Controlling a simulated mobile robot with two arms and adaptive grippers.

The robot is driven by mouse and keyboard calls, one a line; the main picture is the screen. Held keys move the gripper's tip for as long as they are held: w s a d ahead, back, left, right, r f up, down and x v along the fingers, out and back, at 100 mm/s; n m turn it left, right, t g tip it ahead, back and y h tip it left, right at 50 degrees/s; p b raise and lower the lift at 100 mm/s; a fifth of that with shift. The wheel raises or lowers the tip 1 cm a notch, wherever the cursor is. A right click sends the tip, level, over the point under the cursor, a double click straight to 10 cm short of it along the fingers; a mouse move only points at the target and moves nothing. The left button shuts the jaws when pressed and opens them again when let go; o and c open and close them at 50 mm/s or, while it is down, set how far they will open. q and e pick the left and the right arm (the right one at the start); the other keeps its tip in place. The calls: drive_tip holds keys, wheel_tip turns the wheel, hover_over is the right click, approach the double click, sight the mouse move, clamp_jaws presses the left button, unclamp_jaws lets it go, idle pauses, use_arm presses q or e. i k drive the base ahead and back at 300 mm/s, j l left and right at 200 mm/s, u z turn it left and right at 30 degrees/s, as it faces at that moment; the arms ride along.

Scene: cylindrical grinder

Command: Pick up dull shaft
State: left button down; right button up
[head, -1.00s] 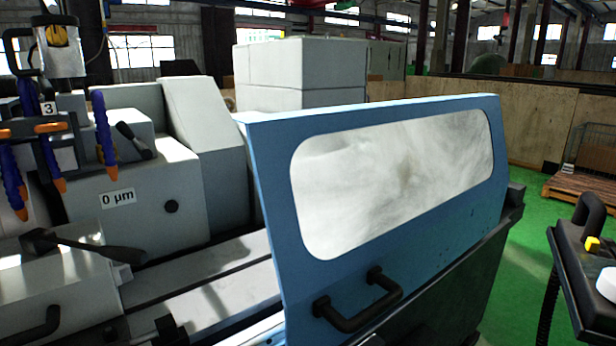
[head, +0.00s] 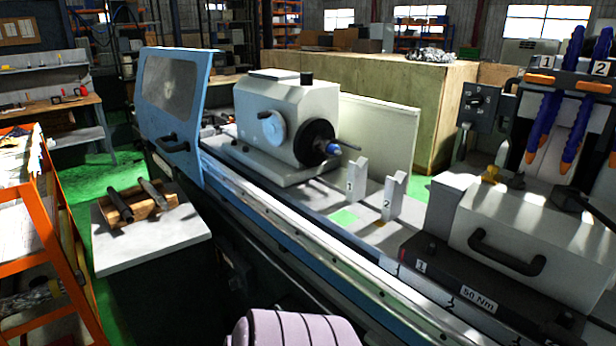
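Two shafts lie side by side on a wooden holder (head: 147,210) on a grey-topped cabinet at the left of the head view. The left shaft (head: 119,205) is dark. The right shaft (head: 153,193) looks greyer and lighter. I cannot tell for certain which one is the dull shaft. Neither of my grippers is in view. A pale ribbed part of my own arm shows at the bottom centre.
The grey cabinet top (head: 185,233) is clear around the holder. An orange rack (head: 62,240) stands close to its left. The grinder bed (head: 330,275) with the blue guard door (head: 178,120), the headstock (head: 280,115) and two numbered supports (head: 357,182) lies to the right.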

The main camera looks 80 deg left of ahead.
sight(124, 212)
drive_tip(key=u, duration=4.1)
drive_tip(key=i+l+u, duration=0.15)
drive_tip(key=u, duration=0.2)
drive_tip(key=i+l+u, duration=0.5)
drive_tip(key=u, duration=0.2)
